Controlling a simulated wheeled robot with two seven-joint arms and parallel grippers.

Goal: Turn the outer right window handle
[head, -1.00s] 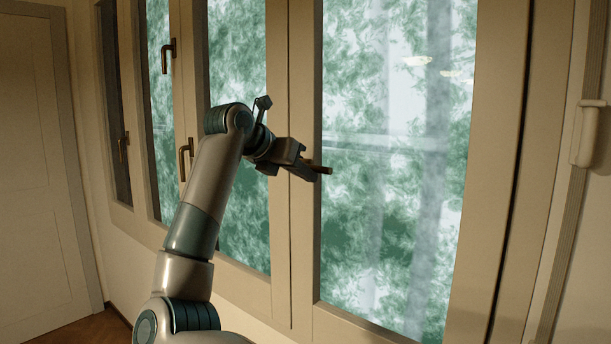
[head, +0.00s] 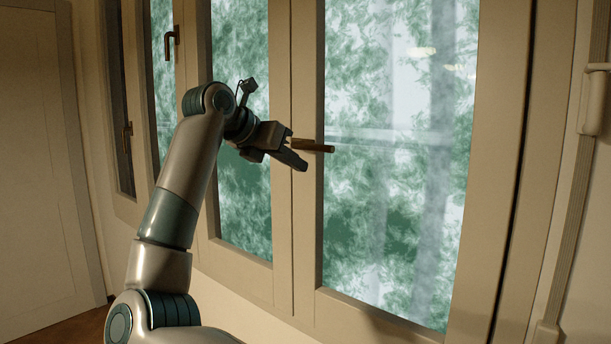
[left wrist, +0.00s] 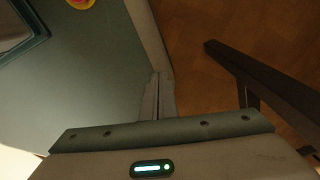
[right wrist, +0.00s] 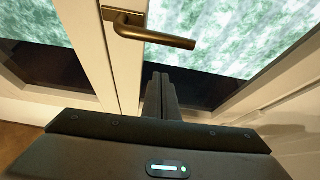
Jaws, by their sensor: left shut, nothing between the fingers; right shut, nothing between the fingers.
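The outer right window handle (head: 315,147) is a bronze lever on the pale frame post, pointing right and lying nearly horizontal. In the right wrist view the same handle (right wrist: 155,32) shows whole, its plate at the left end. My right gripper (head: 300,164) is shut and empty, just below and left of the lever in the head view. In the right wrist view its closed fingertips (right wrist: 160,76) are below the lever, with a gap in the picture. My left gripper (left wrist: 157,78) is shut and empty, seen only in the left wrist view, away from the window.
Other handles sit on the window posts to the left, an upper one (head: 171,45) and a lower one (head: 127,137). A pale door (head: 40,180) is at far left. A dark beam (left wrist: 265,85) stands above the wood floor (left wrist: 205,75) near my left gripper.

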